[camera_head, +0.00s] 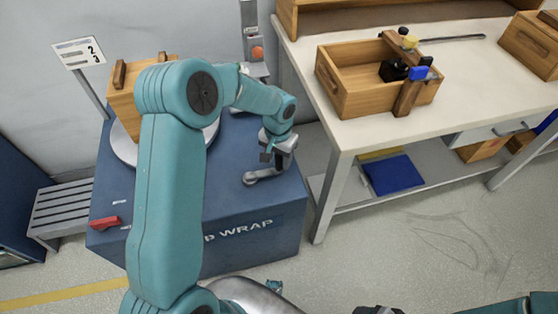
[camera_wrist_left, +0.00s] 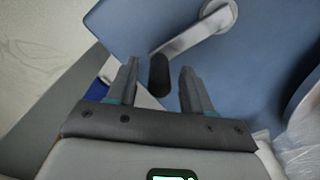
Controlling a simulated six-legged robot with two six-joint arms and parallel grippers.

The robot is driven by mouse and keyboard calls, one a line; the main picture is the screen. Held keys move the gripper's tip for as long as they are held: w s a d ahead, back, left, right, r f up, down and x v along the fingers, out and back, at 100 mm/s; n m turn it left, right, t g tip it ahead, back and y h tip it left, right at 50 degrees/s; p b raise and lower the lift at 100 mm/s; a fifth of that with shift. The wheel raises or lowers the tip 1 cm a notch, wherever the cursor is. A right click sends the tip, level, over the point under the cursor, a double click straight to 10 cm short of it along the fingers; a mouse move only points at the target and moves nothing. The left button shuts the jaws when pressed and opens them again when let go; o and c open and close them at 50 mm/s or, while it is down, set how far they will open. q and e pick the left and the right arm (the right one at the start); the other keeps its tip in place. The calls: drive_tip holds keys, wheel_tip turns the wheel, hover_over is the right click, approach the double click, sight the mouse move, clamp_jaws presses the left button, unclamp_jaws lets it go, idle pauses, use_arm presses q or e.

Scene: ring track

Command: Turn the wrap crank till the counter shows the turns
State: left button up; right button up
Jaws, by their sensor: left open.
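The wrap machine is a blue cabinet (camera_head: 255,250) with "WRAP" on its front. Its grey crank (camera_head: 262,177) lies on the top near the right edge. In the left wrist view the crank arm (camera_wrist_left: 200,30) ends in a black handle (camera_wrist_left: 159,80). My left gripper (camera_head: 268,155) is above the crank, open. In the left wrist view its fingers (camera_wrist_left: 160,66) stand on either side of the handle, with gaps showing. A white plate (camera_head: 80,52) on a post shows 2 and 3; I cannot tell if it is the counter. My right gripper is not clearly shown at the bottom edge.
A wooden box (camera_head: 127,105) stands on the round turntable (camera_head: 122,147), partly behind my left arm. A post with an orange button (camera_head: 257,53) stands behind. A white workbench (camera_head: 375,135) with an open wooden crate (camera_head: 340,95) is at right. Floor in front is free.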

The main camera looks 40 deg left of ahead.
use_arm(q)
drive_tip(key=shift+w+f, duration=0.1)
drive_tip(key=shift+f, duration=0.75)
clamp_jaws()
drive_tip(key=shift+s+d+m, duration=0.2)
drive_tip(key=shift+d+m, duration=0.05)
drive_tip(key=shift+m, duration=0.15)
